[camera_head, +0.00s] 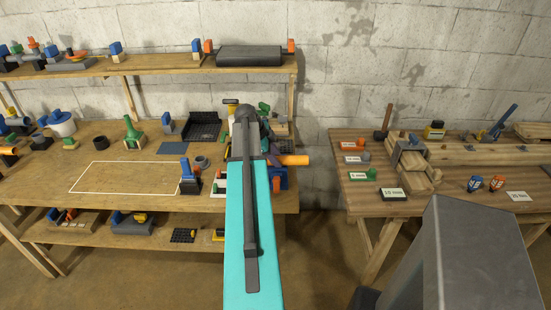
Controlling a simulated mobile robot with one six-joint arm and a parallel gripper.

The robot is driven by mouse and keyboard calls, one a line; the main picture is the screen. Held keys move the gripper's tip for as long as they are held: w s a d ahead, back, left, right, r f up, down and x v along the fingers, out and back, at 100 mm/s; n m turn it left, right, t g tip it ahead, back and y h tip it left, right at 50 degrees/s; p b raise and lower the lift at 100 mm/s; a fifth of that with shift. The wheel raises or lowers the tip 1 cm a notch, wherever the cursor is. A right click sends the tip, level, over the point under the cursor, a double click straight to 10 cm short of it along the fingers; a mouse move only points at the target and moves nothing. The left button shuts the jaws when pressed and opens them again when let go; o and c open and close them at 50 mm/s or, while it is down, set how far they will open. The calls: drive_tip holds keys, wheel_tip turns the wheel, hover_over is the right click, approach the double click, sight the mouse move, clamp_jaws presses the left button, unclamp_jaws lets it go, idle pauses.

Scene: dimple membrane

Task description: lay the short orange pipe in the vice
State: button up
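An orange pipe (294,160) shows at the right end of the left workbench, its free end pointing right. Its left part is hidden behind my turquoise arm. My arm reaches forward over this end of the bench. My gripper's fingers are hidden by the arm or too small to make out.
The left workbench (100,160) carries a white-outlined rectangle, a black bin (204,126), a green funnel-like piece (133,133) and a blue-topped block (188,176). A shelf (150,67) runs above. A second table (450,190) with labelled parts stands right, across a floor gap.

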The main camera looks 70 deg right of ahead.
drive_tip(key=shift+w+a+f+y+b, duration=0.3)
drive_tip(key=shift+w+a+b, duration=0.1)
drive_tip(key=shift+a, duration=0.15)
drive_tip(key=shift+o, duration=0.4)
drive_tip(key=v, duration=0.5)
drive_tip(key=shift+a+r+b, duration=0.1)
drive_tip(key=shift+b, duration=0.2)
drive_tip(key=b+v, duration=0.1)
drive_tip(key=v, duration=0.7)
drive_tip(key=shift+s+r, duration=0.25)
drive_tip(key=shift+r, duration=0.2)
